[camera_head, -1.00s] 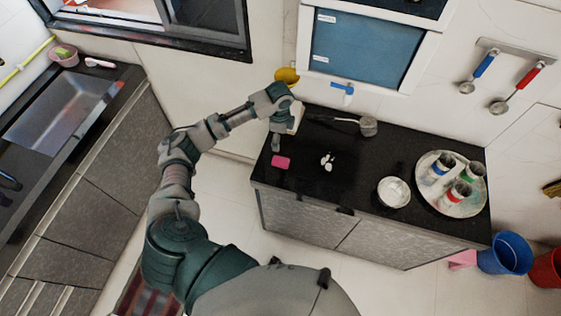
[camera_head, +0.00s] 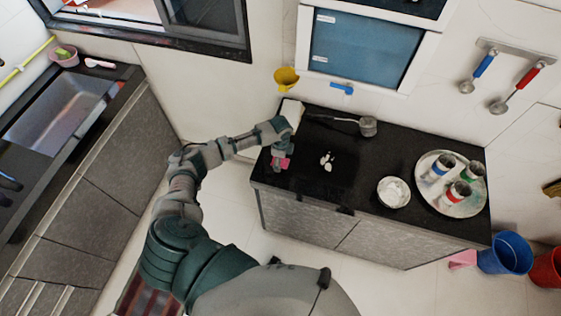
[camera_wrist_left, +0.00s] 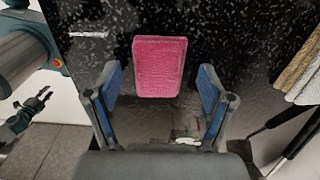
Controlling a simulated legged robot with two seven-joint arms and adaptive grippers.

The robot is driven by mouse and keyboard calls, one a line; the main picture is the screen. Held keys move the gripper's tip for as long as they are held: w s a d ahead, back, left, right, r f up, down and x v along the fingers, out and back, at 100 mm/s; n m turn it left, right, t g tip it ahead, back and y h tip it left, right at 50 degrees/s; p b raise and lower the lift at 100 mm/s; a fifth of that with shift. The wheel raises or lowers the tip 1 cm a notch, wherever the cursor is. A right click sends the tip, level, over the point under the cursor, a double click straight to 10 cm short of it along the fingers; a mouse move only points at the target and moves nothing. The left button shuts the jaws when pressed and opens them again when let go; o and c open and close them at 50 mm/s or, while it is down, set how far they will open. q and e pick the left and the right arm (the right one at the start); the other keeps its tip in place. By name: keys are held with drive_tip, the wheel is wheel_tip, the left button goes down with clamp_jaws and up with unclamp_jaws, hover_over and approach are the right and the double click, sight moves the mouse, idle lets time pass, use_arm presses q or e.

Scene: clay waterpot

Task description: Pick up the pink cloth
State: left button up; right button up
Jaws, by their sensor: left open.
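The pink cloth (camera_wrist_left: 159,66) is a small flat rounded rectangle lying on the black countertop (camera_wrist_left: 215,25). In the head view the cloth (camera_head: 284,163) shows only in part, at the counter's left end, with my left gripper (camera_head: 279,160) over it. In the left wrist view my left gripper (camera_wrist_left: 157,105) is open, its two blue-padded fingers on either side of the cloth's near end. The cloth lies ahead of and between the fingers, with a gap on each side. Nothing is between the pads.
White pieces (camera_head: 327,161) lie on the counter right of the cloth. A ladle-like utensil (camera_head: 367,127), a white bowl (camera_head: 393,192) and a round tray (camera_head: 424,201) with several cups are further right. A yellow pot (camera_head: 286,79) is on the wall behind.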

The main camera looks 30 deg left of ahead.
use_arm(q)
drive_tip(key=c, duration=0.9)
drive_tip(key=shift+r, duration=0.1)
drive_tip(key=shift+r, duration=0.55)
wheel_tip(320, 180, up, 2)
drive_tip(key=shift+w+r, duration=0.1)
drive_tip(key=shift+r, duration=0.05)
drive_tip(key=s+d, duration=0.2)
drive_tip(key=s, duration=0.2)
drive_tip(key=s+d+r, duration=0.1)
drive_tip(key=s+d, duration=0.2)
drive_tip(key=s, duration=0.2)
drive_tip(key=s+d, duration=0.2)
drive_tip(key=s, duration=0.3)
drive_tip(key=shift+s+d+r, duration=0.1)
drive_tip(key=shift+d+r, duration=0.15)
drive_tip(key=shift+d, duration=0.05)
